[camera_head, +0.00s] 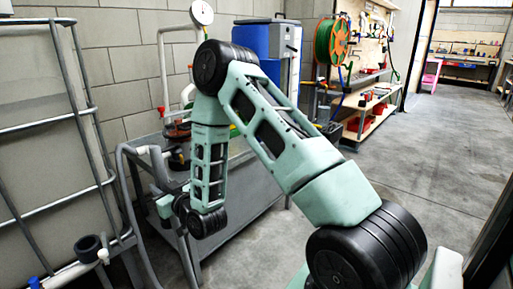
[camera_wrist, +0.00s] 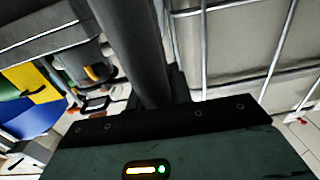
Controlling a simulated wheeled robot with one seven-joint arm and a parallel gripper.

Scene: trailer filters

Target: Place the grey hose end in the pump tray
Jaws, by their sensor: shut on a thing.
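The grey hose (camera_head: 138,225) rises from the floor at the left in the head view and bends over near the top, close to a grey trolley. My gripper (camera_head: 160,203), partly hidden behind my own wrist, is at the hose beside the trolley's left end. In the wrist view the dark grey hose (camera_wrist: 135,45) runs between the fingers of my gripper (camera_wrist: 158,98), which is shut on it. I cannot clearly make out the hose's free end.
A metal cage frame (camera_head: 75,120) stands close at the left, with a black-capped valve (camera_head: 88,246) below. A gauge (camera_head: 201,13) on a pipe and a blue barrel (camera_head: 252,40) stand behind the trolley. Open floor (camera_head: 430,165) lies to the right.

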